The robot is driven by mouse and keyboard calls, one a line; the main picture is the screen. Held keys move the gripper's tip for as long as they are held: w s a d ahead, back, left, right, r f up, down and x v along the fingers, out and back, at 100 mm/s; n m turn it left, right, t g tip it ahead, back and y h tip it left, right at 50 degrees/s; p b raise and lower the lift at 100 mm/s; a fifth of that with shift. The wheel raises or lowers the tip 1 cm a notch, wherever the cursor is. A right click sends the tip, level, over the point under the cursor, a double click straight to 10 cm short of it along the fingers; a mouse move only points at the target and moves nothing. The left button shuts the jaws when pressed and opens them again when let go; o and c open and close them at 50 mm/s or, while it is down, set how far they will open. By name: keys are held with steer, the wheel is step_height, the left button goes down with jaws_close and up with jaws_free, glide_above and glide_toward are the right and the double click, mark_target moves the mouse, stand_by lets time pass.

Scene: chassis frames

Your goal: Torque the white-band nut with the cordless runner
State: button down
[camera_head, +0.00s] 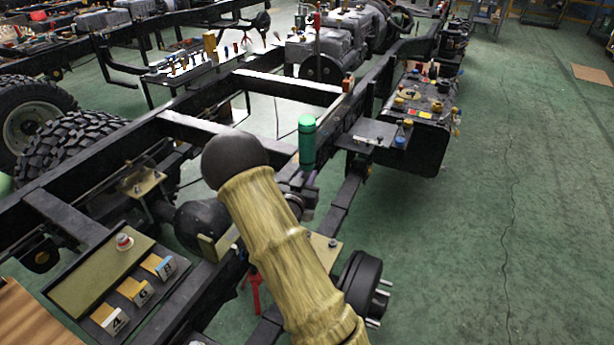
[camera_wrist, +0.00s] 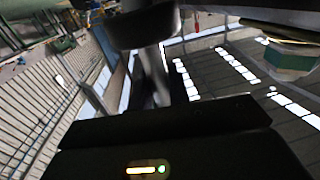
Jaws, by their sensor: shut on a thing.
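In the wrist view my gripper (camera_wrist: 158,112) is shut on a dark body, taken as the cordless runner (camera_wrist: 150,150), with a lit yellow bar and a green light. Its exact outline and the fingertips are hard to make out. A grey shaft and a dark block show above it, and I cannot tell what they belong to. In the head view my gripper is not seen; my pale, wood-like arm fills the middle. A wheel hub (camera_head: 362,280) with bare-looking studs is right of my arm. I cannot make out a white-band nut.
The black chassis frame (camera_head: 85,170) runs diagonally. A green cylinder (camera_head: 307,145) stands by its right rail. A tray (camera_head: 95,280) with numbered cards and a red-topped button (camera_head: 123,241) is at lower left.

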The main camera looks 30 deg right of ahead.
steer(key=shift+w+f+b, duration=0.1)
steer(key=shift+f+b, duration=2)
steer(key=shift+f, duration=1.05)
steer(key=shift+r, duration=0.1)
steer(key=shift+f+b, duration=0.3)
steer(key=shift+b, duration=0.05)
steer(key=shift+f, duration=0.3)
steer(key=shift+a+f+b, duration=0.1)
steer(key=shift+b, duration=0.25)
